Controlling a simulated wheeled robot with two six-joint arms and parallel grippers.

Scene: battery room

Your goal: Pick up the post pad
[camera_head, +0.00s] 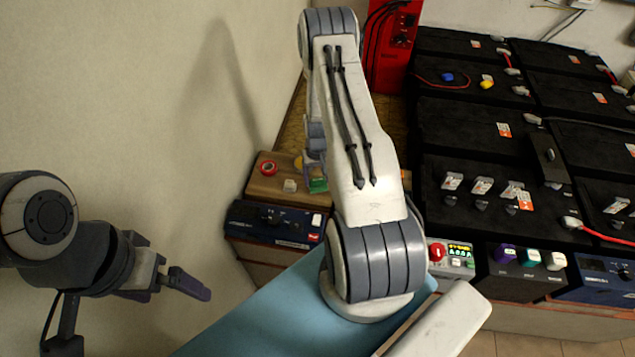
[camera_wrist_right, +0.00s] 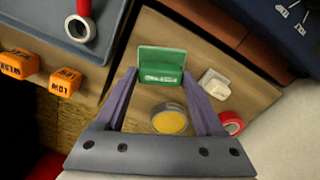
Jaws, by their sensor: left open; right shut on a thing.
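The post pad looks to be the green block with pale lettering (camera_wrist_right: 161,65) in the right wrist view. It sits between the purple fingertips of my right gripper (camera_wrist_right: 159,75), which is shut on it. In the head view the green pad (camera_head: 318,185) shows low beside my right arm, over the wooden tray (camera_head: 265,187). I cannot tell whether it is clear of the tray. My right arm hides much of this gripper in the head view. My left gripper (camera_head: 184,284) is open and empty at the lower left, away from the tray.
A red tape roll (camera_head: 268,168), a white block (camera_head: 290,185) and a yellow-topped round tin (camera_wrist_right: 169,119) lie on the tray near the pad. A blue device (camera_head: 275,224) stands in front. Black batteries (camera_head: 470,150) fill the right. Orange tags (camera_wrist_right: 64,82) show in the wrist view.

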